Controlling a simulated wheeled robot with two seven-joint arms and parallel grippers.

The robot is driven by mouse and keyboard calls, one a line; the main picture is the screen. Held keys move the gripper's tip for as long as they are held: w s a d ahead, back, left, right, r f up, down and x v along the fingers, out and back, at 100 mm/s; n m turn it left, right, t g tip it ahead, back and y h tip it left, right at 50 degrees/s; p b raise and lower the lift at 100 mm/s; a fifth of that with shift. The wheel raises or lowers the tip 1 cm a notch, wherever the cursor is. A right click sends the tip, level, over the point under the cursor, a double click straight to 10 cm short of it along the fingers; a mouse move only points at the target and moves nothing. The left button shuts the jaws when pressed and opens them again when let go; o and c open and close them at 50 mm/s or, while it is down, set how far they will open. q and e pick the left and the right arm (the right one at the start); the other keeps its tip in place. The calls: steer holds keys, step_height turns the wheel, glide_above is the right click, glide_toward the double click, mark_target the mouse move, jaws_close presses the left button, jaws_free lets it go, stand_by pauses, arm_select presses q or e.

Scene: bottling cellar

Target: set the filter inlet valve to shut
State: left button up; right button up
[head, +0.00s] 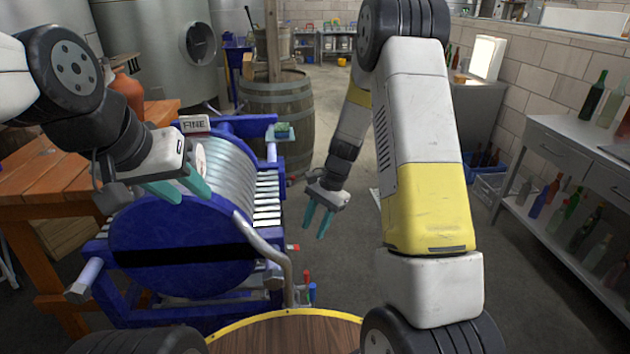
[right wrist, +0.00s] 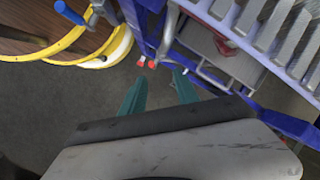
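The blue plate filter (head: 180,250) stands at the left, with a bent metal pipe (head: 270,245) at its front. Small valve handles show near the pipe: a red one (head: 293,247) at the filter's side and a blue one (head: 312,292) lower down. The right wrist view shows red handle ends (right wrist: 146,63) beyond the fingertips and a blue handle (right wrist: 68,12) at upper left. I cannot tell which is the inlet valve. My right gripper (head: 318,226) is open and empty, right of the filter; its teal fingers also show in the right wrist view (right wrist: 160,82).
A wooden table (head: 30,180) is at the left and a barrel (head: 285,110) stands behind the filter. A bottle shelf (head: 570,150) lines the right wall. A round wooden top with a yellow rim (head: 285,335) is close in front.

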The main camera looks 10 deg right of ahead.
steer(key=s+d+r+n+t, duration=0.1)
steer(key=s+r+n+t, duration=0.1)
steer(key=r, duration=1.2)
steer(key=shift+s+d+r+n, duration=0.2)
steer(key=shift+s+n, duration=0.4)
steer(key=shift+s, duration=0.5)
steer(key=shift+w+a+f, duration=0.1)
steer(key=shift+f, duration=0.15)
steer(key=c, duration=0.5)
steer(key=w+f, duration=0.2)
steer(key=f, duration=0.1)
steer(key=w+f+n+g+h, duration=0.1)
steer(key=w+f, duration=0.1)
steer(key=f, duration=0.1)
steer(key=w+a+f+n+h, duration=0.1)
steer(key=w+f, duration=0.1)
steer(key=f, duration=0.2)
jaws_close()
step_height(320, 180, down, 19)
steer(key=s+a+n+g+h, duration=0.1)
steer(key=s+a, duration=0.1)
steer(key=shift+a+n, duration=0.2)
steer(key=shift+n, duration=0.2)
